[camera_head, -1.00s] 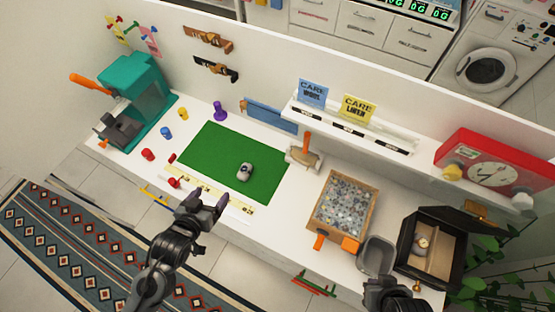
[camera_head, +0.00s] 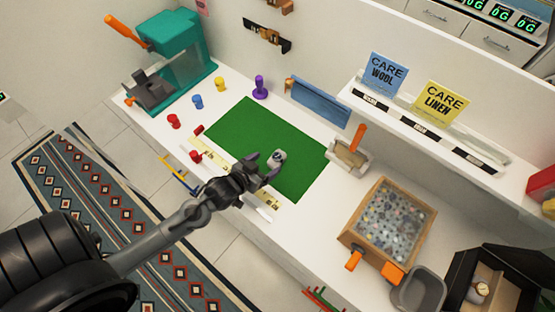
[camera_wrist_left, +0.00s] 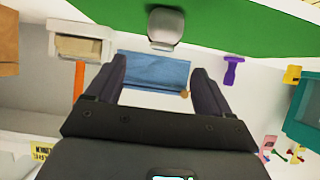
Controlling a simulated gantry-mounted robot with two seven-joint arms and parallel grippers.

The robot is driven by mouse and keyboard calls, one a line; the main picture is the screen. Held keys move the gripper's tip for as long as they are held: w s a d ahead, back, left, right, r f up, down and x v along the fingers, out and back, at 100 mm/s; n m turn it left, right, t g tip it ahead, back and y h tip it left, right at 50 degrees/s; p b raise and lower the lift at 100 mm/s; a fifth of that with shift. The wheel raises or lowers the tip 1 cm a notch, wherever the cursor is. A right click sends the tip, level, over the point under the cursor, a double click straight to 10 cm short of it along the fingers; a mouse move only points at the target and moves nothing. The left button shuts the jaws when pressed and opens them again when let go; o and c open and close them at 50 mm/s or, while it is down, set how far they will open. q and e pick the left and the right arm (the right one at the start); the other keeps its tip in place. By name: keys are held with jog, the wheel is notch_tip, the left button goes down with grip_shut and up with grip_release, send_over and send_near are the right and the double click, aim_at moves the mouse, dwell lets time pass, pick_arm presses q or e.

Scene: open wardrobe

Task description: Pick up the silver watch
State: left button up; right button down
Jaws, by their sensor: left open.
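The silver watch (camera_head: 277,158) lies on the green mat (camera_head: 248,130) on the white counter. It also shows at the top middle of the left wrist view (camera_wrist_left: 165,24), beyond my fingertips. My left gripper (camera_head: 263,169) is open just in front of the watch, at the front part of the mat. In the left wrist view its two dark fingers (camera_wrist_left: 158,68) stand apart with nothing between them. My right gripper is not in view.
A tray of clear beads (camera_head: 395,222) with orange handles, a grey bin (camera_head: 419,291) and a black box holding another watch (camera_head: 480,291) stand at right. A teal press (camera_head: 175,60) and small coloured pieces stand at left. A shelf with care signs (camera_head: 388,72) is behind.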

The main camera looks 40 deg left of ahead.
aim_at(274, 160)
pick_arm(q)
jog(key=shift+s+f+b+x, duration=0.1)
jog(key=shift+f+x, duration=0.05)
jog(key=shift+x, duration=0.9)
jog(key=shift+s+f+b+x, duration=0.1)
jog(key=shift+f+x, duration=0.1)
jog(key=shift+x, duration=0.85)
jog(key=shift+s+f+b+x, duration=0.1)
jog(key=shift+f+x, duration=0.05)
jog(key=shift+x, duration=0.85)
jog(key=c, duration=1.1)
jog(key=shift+r, duration=0.1)
